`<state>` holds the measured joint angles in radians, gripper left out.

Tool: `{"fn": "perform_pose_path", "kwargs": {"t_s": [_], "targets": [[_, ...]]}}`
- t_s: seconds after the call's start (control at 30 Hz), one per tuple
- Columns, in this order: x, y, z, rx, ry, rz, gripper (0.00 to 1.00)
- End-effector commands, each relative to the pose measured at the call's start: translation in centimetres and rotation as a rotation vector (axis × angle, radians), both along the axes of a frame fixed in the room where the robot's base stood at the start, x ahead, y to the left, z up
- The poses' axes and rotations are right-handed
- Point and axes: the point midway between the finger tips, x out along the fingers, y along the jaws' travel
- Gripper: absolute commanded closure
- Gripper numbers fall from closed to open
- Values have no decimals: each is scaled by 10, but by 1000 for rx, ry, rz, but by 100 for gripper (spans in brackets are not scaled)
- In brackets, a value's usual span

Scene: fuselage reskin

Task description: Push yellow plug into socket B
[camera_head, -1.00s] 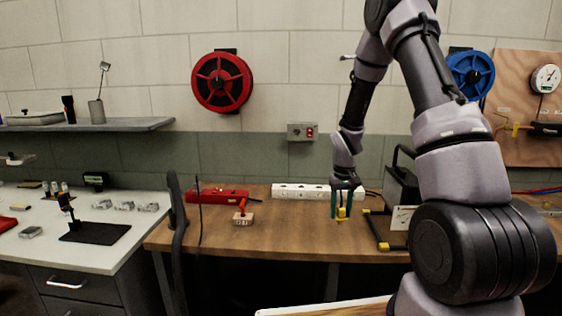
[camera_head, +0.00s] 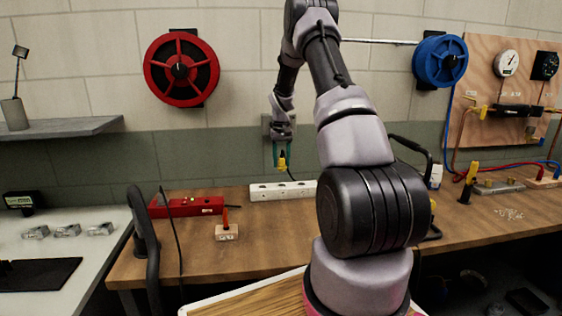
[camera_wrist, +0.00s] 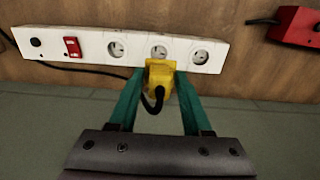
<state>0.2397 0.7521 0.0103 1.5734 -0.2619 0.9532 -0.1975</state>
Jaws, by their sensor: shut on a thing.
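My gripper (camera_head: 282,158) is shut on the yellow plug (camera_head: 282,163) and holds it in the air above the bench. In the wrist view the yellow plug (camera_wrist: 159,76) sits between the green fingers, with its dark cord curling back toward the wrist. The white socket strip (camera_head: 270,192) lies on the bench below the gripper. In the wrist view the strip (camera_wrist: 90,46) shows three round sockets and a red switch. The plug appears just short of the middle socket (camera_wrist: 159,52) and partly overlaps the strip's edge. I cannot read which socket is B.
A red power strip (camera_head: 185,204) lies left of the white one, and it also shows in the wrist view (camera_wrist: 296,27). A small block with a red lever (camera_head: 227,231) stands in front. The wall is close behind the gripper. Bare bench (camera_head: 190,255) lies in front.

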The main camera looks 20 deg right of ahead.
Motion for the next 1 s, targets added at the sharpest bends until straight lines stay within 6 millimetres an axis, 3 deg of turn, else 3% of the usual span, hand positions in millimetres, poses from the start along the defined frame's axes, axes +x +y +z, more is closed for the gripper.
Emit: {"fn": "perform_pose_path", "kwargs": {"t_s": [0.27, 0.7, 1.0], "targets": [[-1, 1, -3, 0, 0, 1, 100], [-1, 1, -38, 0, 0, 1, 100], [-1, 1, -50, 0, -1, 1, 100]]}}
